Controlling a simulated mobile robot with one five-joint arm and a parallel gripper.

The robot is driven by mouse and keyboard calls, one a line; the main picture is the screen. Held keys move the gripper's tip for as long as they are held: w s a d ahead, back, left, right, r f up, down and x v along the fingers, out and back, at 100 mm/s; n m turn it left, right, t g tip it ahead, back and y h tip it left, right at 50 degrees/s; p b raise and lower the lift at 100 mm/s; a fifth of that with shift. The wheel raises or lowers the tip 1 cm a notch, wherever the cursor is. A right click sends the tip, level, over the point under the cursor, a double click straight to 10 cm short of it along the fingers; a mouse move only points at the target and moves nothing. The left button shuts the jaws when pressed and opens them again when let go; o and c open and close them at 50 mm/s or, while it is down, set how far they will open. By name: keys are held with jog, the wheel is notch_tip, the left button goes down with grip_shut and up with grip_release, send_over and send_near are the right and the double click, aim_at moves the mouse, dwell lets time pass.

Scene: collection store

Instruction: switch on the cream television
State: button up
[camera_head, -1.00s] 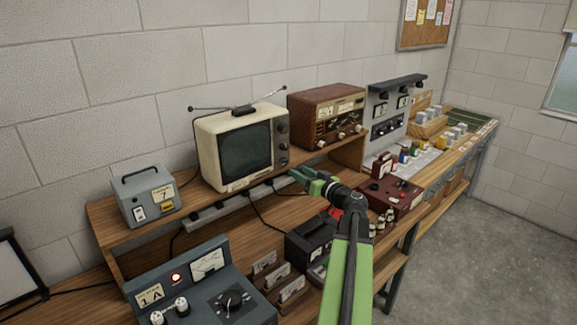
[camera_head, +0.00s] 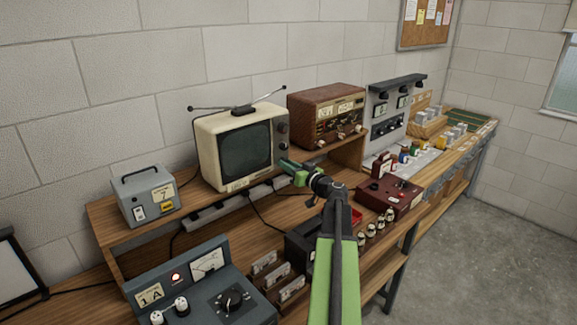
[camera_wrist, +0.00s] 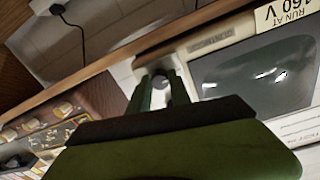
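The cream television (camera_head: 208,150) stands on the upper shelf with a dark screen (camera_head: 247,150). Its dark control strip (camera_head: 282,132) on the right side of the front carries knobs. My gripper (camera_head: 286,164) is at the lower end of this strip and hides that part. In the wrist view the television (camera_wrist: 195,50) is to the right, with its screen (camera_wrist: 260,75) beside my gripper (camera_wrist: 163,80). The two fingers are apart there, with a dark part of the control strip by their tips. I cannot tell whether they touch it.
A brown radio (camera_head: 326,95) with knobs stands right of the television; it also shows in the wrist view (camera_wrist: 60,125). A grey box (camera_head: 147,200) with a switch is to the left. A grey power unit (camera_head: 205,285) with a red lamp sits lower in front. A power strip (camera_head: 220,208) runs below.

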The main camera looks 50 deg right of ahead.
grip_shut()
jog(key=shift+m, duration=0.3)
jog(key=shift+r+m+y+p, duration=0.1)
jog(key=shift+m+y+p, duration=0.4)
jog(key=shift+m, duration=6.4)
jog(key=o, duration=0.9)
grip_release()
jog(key=shift+c, duration=0.2)
